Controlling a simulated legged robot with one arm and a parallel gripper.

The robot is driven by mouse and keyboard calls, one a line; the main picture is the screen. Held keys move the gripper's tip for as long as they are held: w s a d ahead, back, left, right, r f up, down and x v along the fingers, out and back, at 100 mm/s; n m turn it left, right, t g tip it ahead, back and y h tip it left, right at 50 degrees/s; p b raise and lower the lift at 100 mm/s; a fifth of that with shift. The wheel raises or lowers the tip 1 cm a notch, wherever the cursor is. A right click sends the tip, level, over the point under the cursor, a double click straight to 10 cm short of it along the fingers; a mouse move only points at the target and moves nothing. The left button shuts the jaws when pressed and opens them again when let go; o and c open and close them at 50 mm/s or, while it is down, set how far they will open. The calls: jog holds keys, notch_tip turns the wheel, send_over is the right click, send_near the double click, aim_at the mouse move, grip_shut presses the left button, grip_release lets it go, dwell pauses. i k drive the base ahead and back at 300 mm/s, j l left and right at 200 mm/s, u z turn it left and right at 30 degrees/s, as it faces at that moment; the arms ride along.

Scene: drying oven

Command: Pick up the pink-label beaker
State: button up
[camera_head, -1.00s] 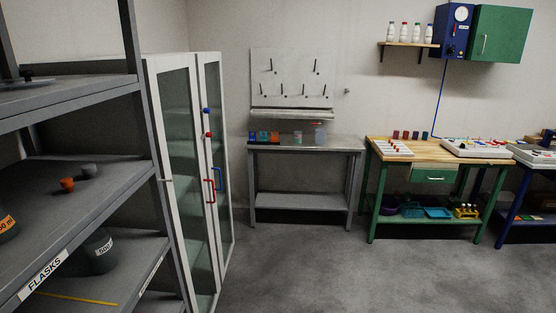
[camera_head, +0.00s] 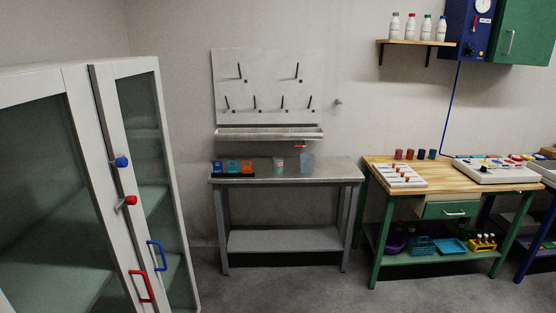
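A small clear beaker (camera_head: 278,168) stands on the grey metal table (camera_head: 240,180) against the back wall. It shows some pink and green, but it is too small to tell its label clearly. A taller greyish clear container (camera_head: 307,164) with a red part at its top stands just right of it. Blue and orange boxes (camera_head: 232,167) stand to its left on the same table. My gripper is not in view.
A white glass-door cabinet (camera_head: 75,180) with red and blue handles stands close on the left. A peg board (camera_head: 268,85) and ledge hang above the grey table. A green-legged wooden bench (camera_head: 440,178) stands right. The floor (camera_head: 270,290) ahead is clear.

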aim_at(277, 162)
jog(key=i+l+u, duration=0.25)
jog(key=i, duration=0.35)
jog(key=i+l+u, duration=0.25)
jog(key=i, duration=0.3)
jog(key=i+l+u, duration=0.25)
jog(key=i+l, duration=0.25)
jog(key=i+l+u, duration=0.4)
jog(key=l+u, duration=0.2)
jog(key=l, duration=0.25)
jog(key=i+l+u, duration=0.15)
jog(key=l+u, duration=0.2)
jog(key=l, duration=0.15)
jog(key=l+u, duration=0.3)
jog(key=l, duration=0.2)
jog(key=l+u, duration=0.3)
jog(key=l, duration=0.3)
jog(key=i, duration=0.05)
